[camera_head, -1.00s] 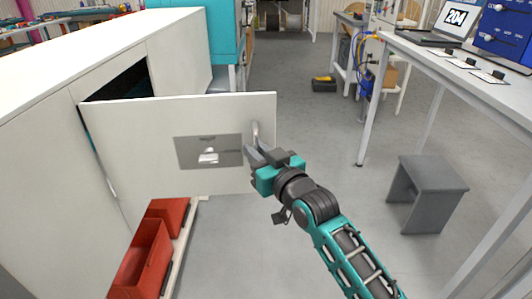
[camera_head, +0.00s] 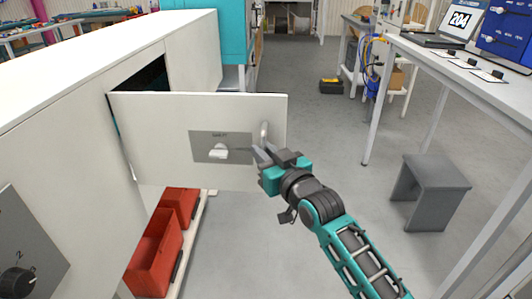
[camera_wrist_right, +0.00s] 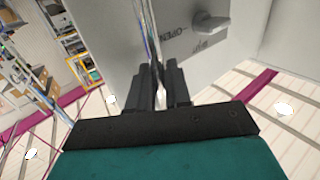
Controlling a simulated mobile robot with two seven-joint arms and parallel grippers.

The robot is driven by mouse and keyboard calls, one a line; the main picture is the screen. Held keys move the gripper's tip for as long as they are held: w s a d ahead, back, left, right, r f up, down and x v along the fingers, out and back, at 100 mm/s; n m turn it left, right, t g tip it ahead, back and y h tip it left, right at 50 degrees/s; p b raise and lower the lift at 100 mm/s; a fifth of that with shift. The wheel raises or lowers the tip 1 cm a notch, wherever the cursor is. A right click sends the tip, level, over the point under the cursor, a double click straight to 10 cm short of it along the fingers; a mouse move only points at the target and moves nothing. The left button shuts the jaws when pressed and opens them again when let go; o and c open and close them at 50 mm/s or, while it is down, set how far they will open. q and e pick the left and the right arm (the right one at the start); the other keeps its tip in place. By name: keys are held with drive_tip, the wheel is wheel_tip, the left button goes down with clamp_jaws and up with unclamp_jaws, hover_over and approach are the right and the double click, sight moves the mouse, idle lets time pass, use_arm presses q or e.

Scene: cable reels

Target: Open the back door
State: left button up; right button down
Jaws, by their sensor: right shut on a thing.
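The white back door (camera_head: 165,118) stands swung out from the white cabinet (camera_head: 60,110), with a dark opening behind its hinge side. A grey plate with a light knob (camera_head: 218,152) is on its face. A metal handle (camera_head: 264,133) sits near the door's free edge. My right gripper (camera_head: 262,155) is at that edge, shut on the handle. In the right wrist view the fingers (camera_wrist_right: 158,90) close around a thin light piece beside the door face (camera_wrist_right: 185,60). The exact contact is partly hidden by the fingers. My left gripper is not in view.
Red bins (camera_head: 158,250) stand on a low rack below the door. A grey stool (camera_head: 430,190) and a white workbench (camera_head: 455,75) are at the right. The floor between cabinet and bench is clear, with a black and yellow toolbox (camera_head: 331,86) farther back.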

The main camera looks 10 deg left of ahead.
drive_tip(key=shift+s+a+r, duration=0.1)
drive_tip(key=shift+s+a, duration=0.05)
drive_tip(key=shift+a, duration=0.2)
drive_tip(key=c, duration=1.2)
unclamp_jaws()
drive_tip(key=shift+c, duration=0.2)
drive_tip(key=shift+d, duration=0.1)
drive_tip(key=v, duration=1.2)
drive_tip(key=shift+s+d, duration=0.25)
drive_tip(key=shift+d, duration=0.05)
drive_tip(key=s+d+f+m+g+h, duration=0.1)
drive_tip(key=s+d+f+h, duration=0.2)
drive_tip(key=s+d+f, duration=0.2)
drive_tip(key=s+d+f+m+g+h, duration=0.1)
drive_tip(key=s+d+f, duration=0.5)
drive_tip(key=f, duration=0.6)
drive_tip(key=s+d+f+m+g+h, duration=0.1)
drive_tip(key=s+d+f+m+h, duration=0.2)
drive_tip(key=f, duration=0.6)
drive_tip(key=s+d+h, duration=0.2)
drive_tip(key=s+d, duration=0.1)
drive_tip(key=d, duration=0.1)
drive_tip(key=shift+d, duration=0.3)
